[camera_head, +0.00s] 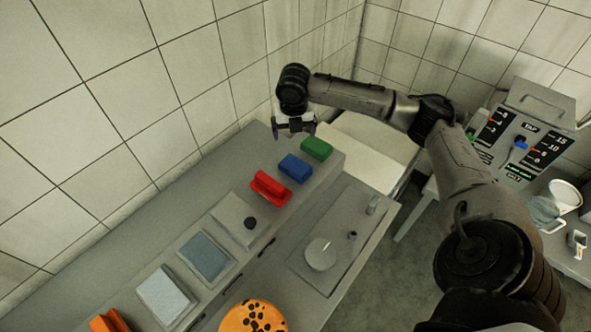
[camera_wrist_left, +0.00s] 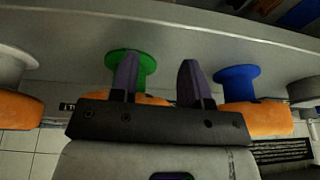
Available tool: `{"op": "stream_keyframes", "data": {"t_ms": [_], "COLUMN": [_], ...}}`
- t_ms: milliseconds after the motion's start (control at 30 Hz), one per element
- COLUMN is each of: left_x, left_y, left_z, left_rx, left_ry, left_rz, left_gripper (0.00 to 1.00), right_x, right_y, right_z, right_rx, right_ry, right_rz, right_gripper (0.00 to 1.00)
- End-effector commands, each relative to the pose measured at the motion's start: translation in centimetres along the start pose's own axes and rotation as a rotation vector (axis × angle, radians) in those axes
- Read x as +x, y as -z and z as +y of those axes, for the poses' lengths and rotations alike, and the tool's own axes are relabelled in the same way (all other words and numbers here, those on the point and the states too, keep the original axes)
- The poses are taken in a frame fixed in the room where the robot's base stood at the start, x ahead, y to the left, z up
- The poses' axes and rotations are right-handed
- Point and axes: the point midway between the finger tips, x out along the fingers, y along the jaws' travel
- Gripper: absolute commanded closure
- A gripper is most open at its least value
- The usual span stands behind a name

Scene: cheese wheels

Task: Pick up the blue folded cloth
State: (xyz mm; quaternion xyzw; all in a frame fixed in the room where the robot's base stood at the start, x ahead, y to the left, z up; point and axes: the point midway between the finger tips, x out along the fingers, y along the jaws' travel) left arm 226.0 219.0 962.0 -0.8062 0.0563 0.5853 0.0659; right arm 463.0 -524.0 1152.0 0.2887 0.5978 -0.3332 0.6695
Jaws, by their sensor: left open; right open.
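The blue folded cloth (camera_head: 295,168) appears as a small blue block lying on the grey counter, between a red piece (camera_head: 270,187) and a green piece (camera_head: 316,148). My right gripper (camera_head: 294,129) is open and empty, hanging above the counter's far end, beyond the blue cloth and apart from it. My left gripper (camera_wrist_left: 158,82) shows only in the left wrist view, open and with nothing between its fingers. Behind its fingers are a green round knob (camera_wrist_left: 130,62) and a blue round knob (camera_wrist_left: 236,80).
Grey trays (camera_head: 167,296) and a plate with a black knob (camera_head: 238,219) line the counter. An orange, black-spotted round (camera_head: 252,316) is at the bottom. A sink-like panel (camera_head: 345,225) lies right of the cloths. A control box (camera_head: 525,130) stands right. Tiled wall borders the counter.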

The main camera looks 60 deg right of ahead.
Motion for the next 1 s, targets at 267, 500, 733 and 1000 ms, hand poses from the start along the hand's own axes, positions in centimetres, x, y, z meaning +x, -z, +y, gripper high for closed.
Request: {"op": "stream_keyframes", "data": {"t_ms": [267, 500, 733, 1000], "left_x": [0.0, 0.0, 0.3, 0.4], "left_y": [0.1, 0.0, -0.1, -0.2], "left_z": [0.3, 0.4, 0.3, 0.1], "left_rx": [-0.01, -0.011, -0.008, 0.001], "left_ry": [-0.009, -0.011, -0.009, -0.002], "left_rz": [0.001, 0.001, 0.0, -0.002], "left_gripper": [0.57, 0.57, 0.57, 0.57], "right_x": [0.3, 0.7, 4.2, 7.9], "right_y": [1.0, 1.3, 1.8, 2.1], "right_z": [-0.2, -0.1, -0.1, 0.0], "right_rx": [-0.519, -0.72, -0.75, -0.747], "right_ry": [-0.036, -0.053, -0.056, -0.055], "right_rz": [0.099, 0.111, 0.114, 0.111], "right_gripper": [0.04, 0.04, 0.04, 0.04]}}
